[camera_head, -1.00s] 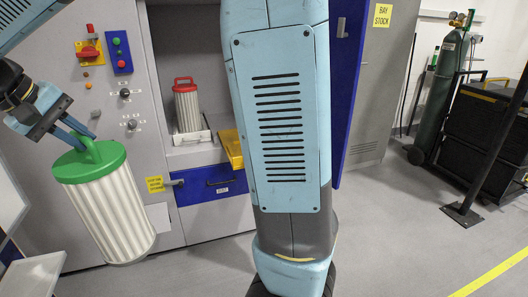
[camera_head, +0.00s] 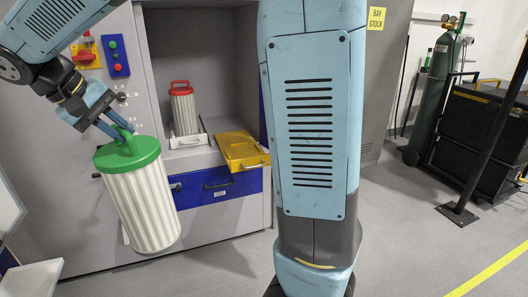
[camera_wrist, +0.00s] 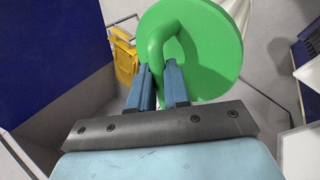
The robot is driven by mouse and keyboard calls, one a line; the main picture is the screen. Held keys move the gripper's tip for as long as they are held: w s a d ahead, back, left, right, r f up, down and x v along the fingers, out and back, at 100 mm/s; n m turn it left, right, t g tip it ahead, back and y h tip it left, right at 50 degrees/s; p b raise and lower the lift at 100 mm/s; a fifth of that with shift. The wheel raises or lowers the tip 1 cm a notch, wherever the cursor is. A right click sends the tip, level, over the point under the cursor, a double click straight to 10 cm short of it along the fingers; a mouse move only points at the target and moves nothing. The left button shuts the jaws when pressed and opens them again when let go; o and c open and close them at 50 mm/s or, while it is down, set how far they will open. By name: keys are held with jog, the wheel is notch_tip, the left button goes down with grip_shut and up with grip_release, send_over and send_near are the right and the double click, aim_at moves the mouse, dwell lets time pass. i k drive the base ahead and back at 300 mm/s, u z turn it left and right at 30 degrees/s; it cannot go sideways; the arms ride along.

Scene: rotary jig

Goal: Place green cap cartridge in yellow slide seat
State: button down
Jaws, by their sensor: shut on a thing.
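The green cap cartridge (camera_head: 142,205) has a white ribbed body and a green lid with a loop handle. It hangs slightly tilted from my gripper (camera_head: 128,130), left of centre in the head view, apart from the machine. In the wrist view my gripper (camera_wrist: 160,85) is shut on the handle of the green cap (camera_wrist: 200,50). The yellow slide seat (camera_head: 243,147) sticks out of the machine's opening, right of the cartridge, and looks empty. It also shows in the wrist view (camera_wrist: 124,55), left of the green cap.
A red cap cartridge (camera_head: 183,108) stands in a white seat (camera_head: 190,140) left of the yellow one. A blue drawer (camera_head: 215,185) lies below. My arm column blocks the middle. A grey panel (camera_head: 30,282) is at lower left. Buttons (camera_head: 114,55) are on the machine's left face.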

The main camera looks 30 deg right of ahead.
aim_at(243, 152)
jog(key=u, duration=0.9)
jog(key=i, duration=0.15)
jog(key=z, duration=1.95)
jog(key=i, duration=1.55)
jog(key=u, duration=0.1)
